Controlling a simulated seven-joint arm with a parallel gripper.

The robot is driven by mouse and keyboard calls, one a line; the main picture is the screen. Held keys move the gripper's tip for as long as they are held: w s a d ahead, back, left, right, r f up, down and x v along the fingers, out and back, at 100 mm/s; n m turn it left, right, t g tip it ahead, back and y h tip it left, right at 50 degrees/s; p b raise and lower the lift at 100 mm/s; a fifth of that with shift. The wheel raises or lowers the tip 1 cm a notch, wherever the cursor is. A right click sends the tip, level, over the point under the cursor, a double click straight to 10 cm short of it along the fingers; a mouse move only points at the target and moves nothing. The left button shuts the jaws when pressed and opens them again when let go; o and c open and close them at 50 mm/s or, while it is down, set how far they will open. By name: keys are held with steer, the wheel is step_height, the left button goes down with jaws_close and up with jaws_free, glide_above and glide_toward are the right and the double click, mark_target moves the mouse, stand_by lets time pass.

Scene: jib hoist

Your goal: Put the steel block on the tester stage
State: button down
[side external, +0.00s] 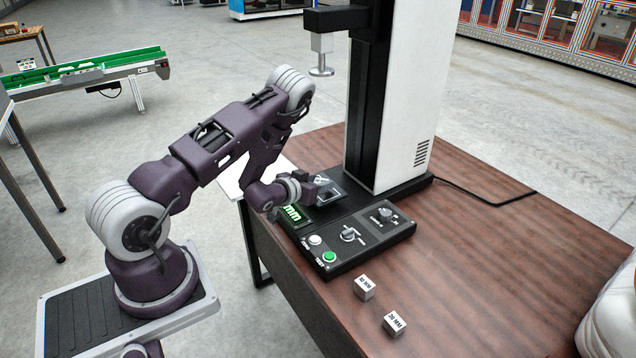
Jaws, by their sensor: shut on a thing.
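My gripper (318,187) is low over the base of the tester (388,235), beside the dark tester stage (331,194). It is shut on a small pale block (321,179), which I take to be the steel block; the fingers hide most of it. I cannot tell whether the block touches the stage. The tester's round press foot (321,71) hangs well above on its black arm.
Two labelled cubes, one (364,287) nearer the tester and one (395,323) nearer the front, sit on the wooden table (480,270). A control panel with a green button (329,257), knobs and a lit display (292,213) lies in front of the stage. The tester's tall column (395,100) stands behind.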

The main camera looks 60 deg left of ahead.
steer(key=c, duration=0.8)
jaws_free()
steer(key=shift+f, duration=0.1)
steer(key=shift+o, duration=0.2)
